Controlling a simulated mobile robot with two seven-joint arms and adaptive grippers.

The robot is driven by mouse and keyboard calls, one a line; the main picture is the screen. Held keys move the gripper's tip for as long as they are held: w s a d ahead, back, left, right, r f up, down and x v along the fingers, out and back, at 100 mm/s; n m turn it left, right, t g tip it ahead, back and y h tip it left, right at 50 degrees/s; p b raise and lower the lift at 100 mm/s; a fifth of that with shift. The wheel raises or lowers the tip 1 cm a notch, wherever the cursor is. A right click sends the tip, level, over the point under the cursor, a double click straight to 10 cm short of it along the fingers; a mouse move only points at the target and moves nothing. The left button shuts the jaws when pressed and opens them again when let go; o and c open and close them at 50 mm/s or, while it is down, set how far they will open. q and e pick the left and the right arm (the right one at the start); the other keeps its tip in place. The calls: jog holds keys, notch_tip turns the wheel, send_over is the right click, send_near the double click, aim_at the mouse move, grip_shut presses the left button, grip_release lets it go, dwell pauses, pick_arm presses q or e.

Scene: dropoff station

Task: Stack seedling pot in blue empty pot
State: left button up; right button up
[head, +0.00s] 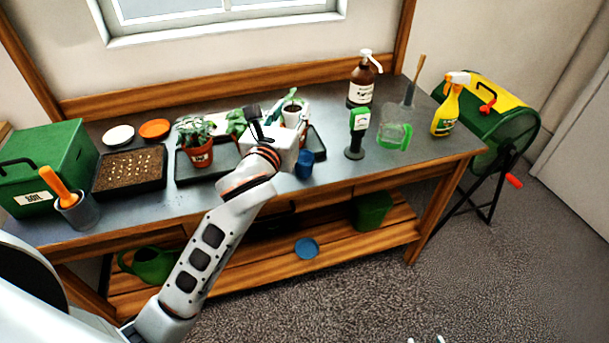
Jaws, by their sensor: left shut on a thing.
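The seedling pot (292,117), a small white pot with a green seedling, is at the back middle of the grey workbench. My left gripper (270,114) reaches across the bench and is shut on it; the gripper's body and wrist partly hide the contact. The blue empty pot (304,167) stands upright near the bench's front edge, just right of my left wrist and nearer to me than the seedling pot.
A potted plant (200,153) stands in a black tray left of my arm. A label holder (357,133), brown pump bottle (362,82), green-tinted jug (394,136) and spray bottle (449,106) stand at right. A soil tray (130,172) and green soil box (45,165) fill the left.

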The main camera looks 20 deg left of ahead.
pick_arm(q)
notch_tip(320, 180, up, 4)
send_over(302, 175)
jog(key=shift+w+f+b, duration=0.2)
jog(key=shift+f+b, duration=1.4)
jog(key=shift+f, duration=3.25)
jog(key=shift+w+f+b, duration=0.2)
jog(key=shift+f+b, duration=1.35)
jog(key=shift+f, duration=3.25)
pick_arm(e)
notch_tip(302, 175, down, 7)
jog(key=shift+s+a, duration=0.25)
jog(key=shift+s, duration=0.2)
pick_arm(q)
jog(key=shift+f, duration=0.1)
jog(key=shift+f, duration=0.25)
jog(key=o, duration=1.1)
jog(key=shift+r, duration=0.1)
